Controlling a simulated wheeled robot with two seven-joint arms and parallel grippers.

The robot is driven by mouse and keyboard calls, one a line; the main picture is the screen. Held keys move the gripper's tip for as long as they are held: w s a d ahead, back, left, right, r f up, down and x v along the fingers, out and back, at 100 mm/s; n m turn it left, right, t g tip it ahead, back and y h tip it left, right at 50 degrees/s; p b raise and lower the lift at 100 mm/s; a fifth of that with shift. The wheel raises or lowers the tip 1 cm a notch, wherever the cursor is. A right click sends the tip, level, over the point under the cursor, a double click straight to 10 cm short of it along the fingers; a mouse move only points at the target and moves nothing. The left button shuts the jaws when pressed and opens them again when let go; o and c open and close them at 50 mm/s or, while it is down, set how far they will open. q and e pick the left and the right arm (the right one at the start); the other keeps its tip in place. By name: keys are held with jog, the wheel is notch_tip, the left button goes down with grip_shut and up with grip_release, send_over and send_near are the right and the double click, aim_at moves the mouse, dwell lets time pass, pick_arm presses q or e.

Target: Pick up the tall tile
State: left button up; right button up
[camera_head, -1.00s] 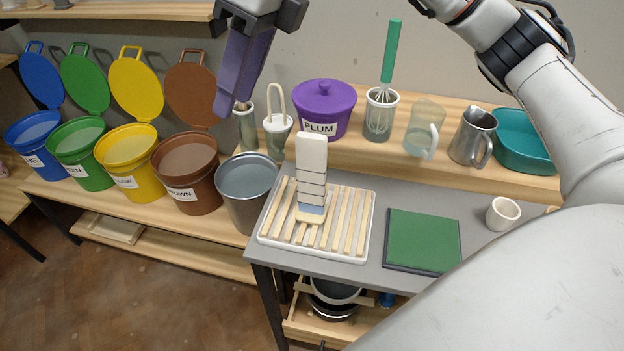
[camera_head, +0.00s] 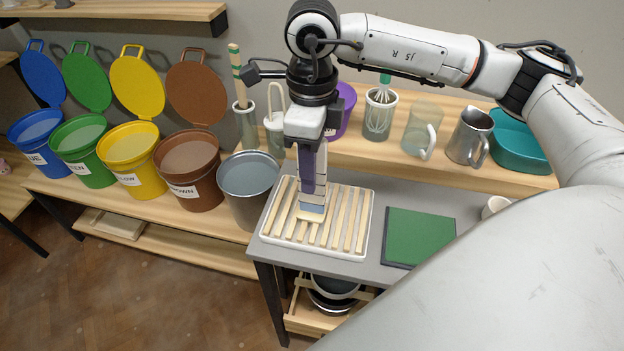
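The tall tile (camera_head: 322,168) is a narrow white slab with dark cross lines and a blue lower end. It stands upright on the slatted wooden rack in a white tray (camera_head: 364,234). My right gripper (camera_head: 307,182) points down at the tile from above, and a purple finger covers the left part of its upper half. The other finger is hidden, so I cannot tell whether the fingers touch or grip the tile. My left gripper is out of view.
A grey bucket (camera_head: 249,185) stands left of the tray, and a green board (camera_head: 419,237) lies to its right. Behind, a raised shelf holds a whisk pot (camera_head: 379,116), a clear jug (camera_head: 421,130) and a metal pitcher (camera_head: 469,138). My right arm hides part of the purple pot (camera_head: 345,105).

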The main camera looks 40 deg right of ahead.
jog(key=shift+f, duration=1.2)
grip_shut()
